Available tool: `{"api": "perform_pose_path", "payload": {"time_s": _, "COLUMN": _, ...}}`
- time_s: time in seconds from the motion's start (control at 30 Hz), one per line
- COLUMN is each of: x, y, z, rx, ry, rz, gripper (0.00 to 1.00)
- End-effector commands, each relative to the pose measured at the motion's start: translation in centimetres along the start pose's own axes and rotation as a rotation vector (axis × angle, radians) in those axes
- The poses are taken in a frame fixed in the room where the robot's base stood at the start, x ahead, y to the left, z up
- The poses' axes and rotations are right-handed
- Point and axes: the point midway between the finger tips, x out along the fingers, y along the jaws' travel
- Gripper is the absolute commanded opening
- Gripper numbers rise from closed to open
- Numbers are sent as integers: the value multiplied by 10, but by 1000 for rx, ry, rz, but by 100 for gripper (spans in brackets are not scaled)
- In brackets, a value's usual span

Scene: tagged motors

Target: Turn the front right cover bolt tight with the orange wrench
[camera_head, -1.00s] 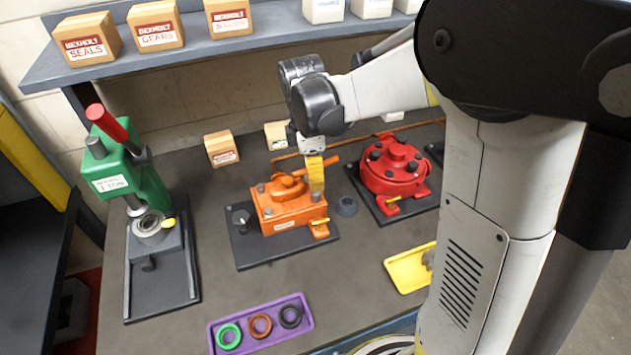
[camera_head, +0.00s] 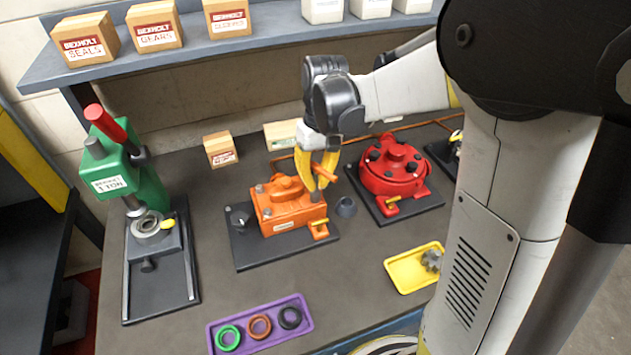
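The orange motor (camera_head: 283,224) stands on a dark plate in mid-table, with grey cover bolts at its corners. The front right cover bolt (camera_head: 317,197) shows just below my fingertips. My gripper (camera_head: 317,187) points down over the right end of the motor's cover. Its yellow fingers converge closely at the tips, around what looks like the orange wrench (camera_head: 327,173). A short orange bar of it shows between and behind the fingers. Its head and its fit on the bolt are hidden by the fingers.
A red motor (camera_head: 393,170) stands close at right, with a small dark cup (camera_head: 346,207) between. A green press (camera_head: 132,175) is at left. A purple tray (camera_head: 262,325) with rings and a yellow tray (camera_head: 405,273) lie in front. A shelf with boxes (camera_head: 226,18) is behind.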

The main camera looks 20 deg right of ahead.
Motion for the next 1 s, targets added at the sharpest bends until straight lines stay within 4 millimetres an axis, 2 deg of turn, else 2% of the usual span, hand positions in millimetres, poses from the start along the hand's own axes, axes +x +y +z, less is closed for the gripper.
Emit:
{"api": "perform_pose_path", "payload": {"time_s": 0.17, "x": -18, "y": -2, "z": 2, "rx": 0, "ry": 0, "rz": -1, "gripper": 0}}
{"api": "perform_pose_path", "payload": {"time_s": 0.57, "x": -23, "y": -3, "z": 2, "rx": 0, "ry": 1, "rz": -1, "gripper": 0}}
{"api": "perform_pose_path", "payload": {"time_s": 1.0, "x": -67, "y": -8, "z": 6, "rx": 0, "ry": 1, "rz": -1, "gripper": 0}}
